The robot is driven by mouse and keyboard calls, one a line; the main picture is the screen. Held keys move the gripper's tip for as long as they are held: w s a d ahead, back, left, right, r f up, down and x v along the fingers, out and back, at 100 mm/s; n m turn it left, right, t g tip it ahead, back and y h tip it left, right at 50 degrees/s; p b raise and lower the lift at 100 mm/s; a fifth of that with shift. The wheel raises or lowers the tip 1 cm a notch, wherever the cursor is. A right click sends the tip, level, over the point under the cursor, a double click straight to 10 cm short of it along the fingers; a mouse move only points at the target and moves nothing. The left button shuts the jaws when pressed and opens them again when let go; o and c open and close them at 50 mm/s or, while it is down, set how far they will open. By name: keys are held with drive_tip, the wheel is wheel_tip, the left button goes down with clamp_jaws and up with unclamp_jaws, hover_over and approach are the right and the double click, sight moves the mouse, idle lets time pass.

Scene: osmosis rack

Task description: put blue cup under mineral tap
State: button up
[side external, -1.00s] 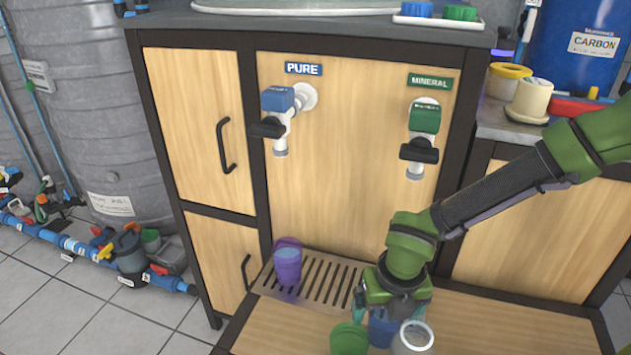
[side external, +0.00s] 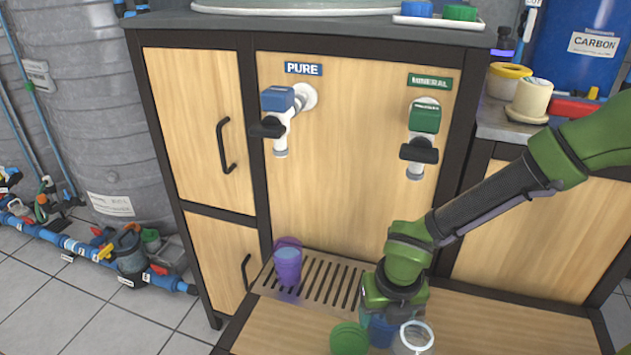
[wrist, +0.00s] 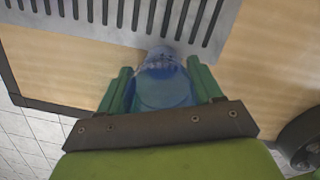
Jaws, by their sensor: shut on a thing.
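The blue cup (side external: 381,330) stands at the front of the wooden shelf, between a green cup and a clear cup. My gripper (side external: 386,308) is above it, with its fingers down around the cup. In the wrist view, the green fingers of my gripper (wrist: 163,88) are shut on both sides of the blue cup (wrist: 163,92). The mineral tap (side external: 421,140) is on the cabinet panel at the right, under a green MINERAL label (side external: 430,82). The slotted drip grate (side external: 325,283) lies behind the cup.
A green cup (side external: 349,340) is left of the blue cup and a clear cup (side external: 413,338) is right of it, both close. A purple cup (side external: 288,264) stands on the grate's left end. The pure tap (side external: 280,120) is at the left. The grate's right part is clear.

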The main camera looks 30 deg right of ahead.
drive_tip(key=shift+w+d, duration=2.6)
drive_tip(key=shift+d, duration=0.05)
drive_tip(key=o, duration=1.1)
drive_tip(key=shift+c, duration=0.2)
